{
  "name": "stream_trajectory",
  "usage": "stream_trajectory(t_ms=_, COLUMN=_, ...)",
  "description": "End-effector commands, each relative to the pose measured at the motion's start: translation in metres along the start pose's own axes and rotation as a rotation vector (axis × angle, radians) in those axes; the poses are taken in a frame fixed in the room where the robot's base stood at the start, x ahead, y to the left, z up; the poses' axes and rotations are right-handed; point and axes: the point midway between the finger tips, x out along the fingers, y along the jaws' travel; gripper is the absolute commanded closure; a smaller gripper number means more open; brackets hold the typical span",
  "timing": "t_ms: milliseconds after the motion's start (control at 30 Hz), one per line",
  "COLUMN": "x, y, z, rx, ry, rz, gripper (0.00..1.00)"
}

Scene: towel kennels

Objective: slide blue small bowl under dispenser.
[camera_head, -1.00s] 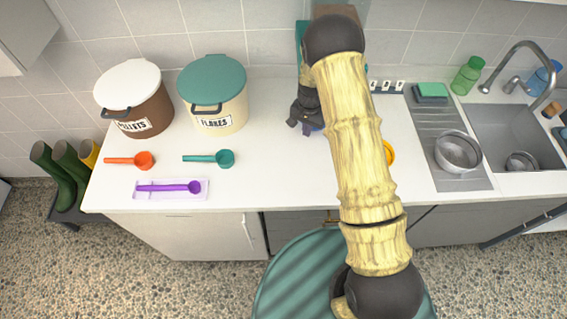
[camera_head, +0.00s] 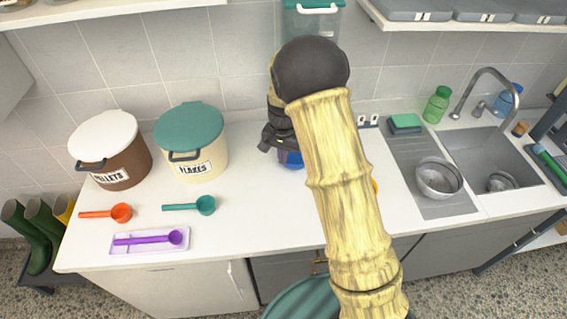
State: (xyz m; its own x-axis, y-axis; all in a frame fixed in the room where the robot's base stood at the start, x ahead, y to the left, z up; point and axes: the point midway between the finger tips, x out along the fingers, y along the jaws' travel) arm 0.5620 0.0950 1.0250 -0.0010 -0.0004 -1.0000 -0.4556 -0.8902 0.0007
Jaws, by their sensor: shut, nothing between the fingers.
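The blue small bowl (camera_head: 293,160) stands on the white counter near the back wall. Only part of its blue side shows, beside and below my gripper. The dispenser's clear container with a teal lid (camera_head: 312,22) shows at the top, above and behind my arm; its lower part is hidden. My gripper (camera_head: 268,147) is a dark pair of fingers close to the left of the bowl, shut and empty. I cannot tell whether it touches the bowl. My arm hides the counter to the right of the bowl.
A brown pellets bin (camera_head: 112,152) and a cream flakes bin (camera_head: 196,143) stand at the left. Orange (camera_head: 120,212), teal (camera_head: 205,205) and purple (camera_head: 175,237) scoops lie in front of them. A steel bowl (camera_head: 438,180) and the sink (camera_head: 480,155) are at the right.

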Motion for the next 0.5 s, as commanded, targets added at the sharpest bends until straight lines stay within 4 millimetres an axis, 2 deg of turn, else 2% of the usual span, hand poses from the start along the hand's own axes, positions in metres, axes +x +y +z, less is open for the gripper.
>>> stream_trajectory(t_ms=300, x=-0.002, y=0.003, z=0.000, rx=-0.001, ry=0.002, rz=-0.002, gripper=1.00)
stream_trajectory(t_ms=367, x=-0.006, y=0.008, z=0.001, rx=-0.007, ry=0.005, rz=-0.006, gripper=1.00)
stream_trajectory(t_ms=500, x=-0.026, y=0.030, z=0.010, rx=-0.044, ry=0.023, rz=-0.025, gripper=1.00)
